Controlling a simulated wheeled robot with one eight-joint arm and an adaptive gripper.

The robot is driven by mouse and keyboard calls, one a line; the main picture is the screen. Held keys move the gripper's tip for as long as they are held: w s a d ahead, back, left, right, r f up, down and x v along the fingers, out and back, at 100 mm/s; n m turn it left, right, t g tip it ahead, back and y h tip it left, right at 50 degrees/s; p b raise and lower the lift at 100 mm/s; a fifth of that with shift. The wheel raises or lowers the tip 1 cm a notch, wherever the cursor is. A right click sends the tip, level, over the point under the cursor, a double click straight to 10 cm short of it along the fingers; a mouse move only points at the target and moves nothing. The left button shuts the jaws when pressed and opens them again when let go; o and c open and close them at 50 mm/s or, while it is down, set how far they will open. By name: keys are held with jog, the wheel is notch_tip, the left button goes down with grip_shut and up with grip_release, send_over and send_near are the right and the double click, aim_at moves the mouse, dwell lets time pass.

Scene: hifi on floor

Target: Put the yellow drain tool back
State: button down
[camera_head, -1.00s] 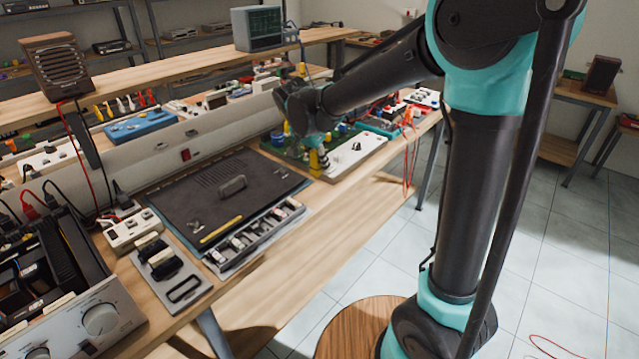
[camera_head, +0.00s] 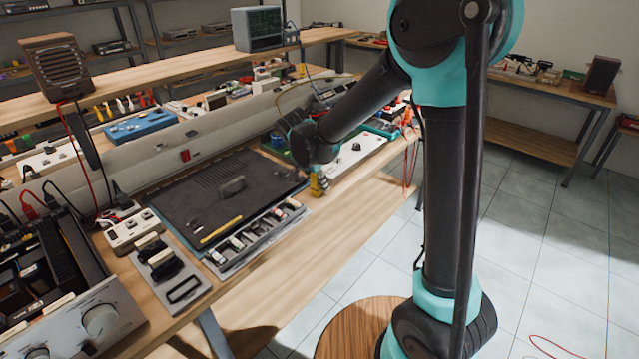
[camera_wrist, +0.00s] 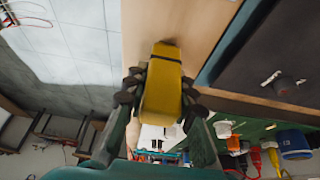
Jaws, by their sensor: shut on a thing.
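My gripper (camera_head: 318,178) is shut on a yellow tool (camera_wrist: 161,82), which fits the yellow drain tool. In the wrist view my gripper (camera_wrist: 160,96) has a finger on each side of the tool's thick yellow body. The tool has a dark end pointing toward the wooden bench. In the head view the held yellow tool (camera_head: 318,187) shows small below my wrist, by the right corner of the dark mat and near the bench's front edge. Whether it touches the bench I cannot tell.
The dark mat (camera_head: 190,190) holds a thin yellow stick (camera_head: 221,229) and small parts. A parts tray (camera_head: 262,236) lies along its front edge. Bare wood (camera_head: 350,195) runs along the front edge.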

jog(key=c, duration=1.3)
grip_release()
jog(key=shift+o, duration=0.2)
jog(key=v, duration=1.2)
jog(key=s+d+f+n+y, duration=0.1)
jog(key=s+d+f+n, duration=0.15)
jog(key=d, duration=0.55)
jog(key=s+d+f+n+y, duration=0.1)
jog(key=s+d+f, duration=0.25)
jog(key=d, duration=0.45)
jog(key=s+d+f+n, duration=0.4)
jog(key=s+d+f, duration=0.4)
jog(key=s+d, duration=0.1)
jog(key=shift+s+d+f+t+y, duration=0.3)
jog(key=shift+s+d+y, duration=0.1)
jog(key=shift+s, duration=0.45)
jog(key=shift+r, duration=0.1)
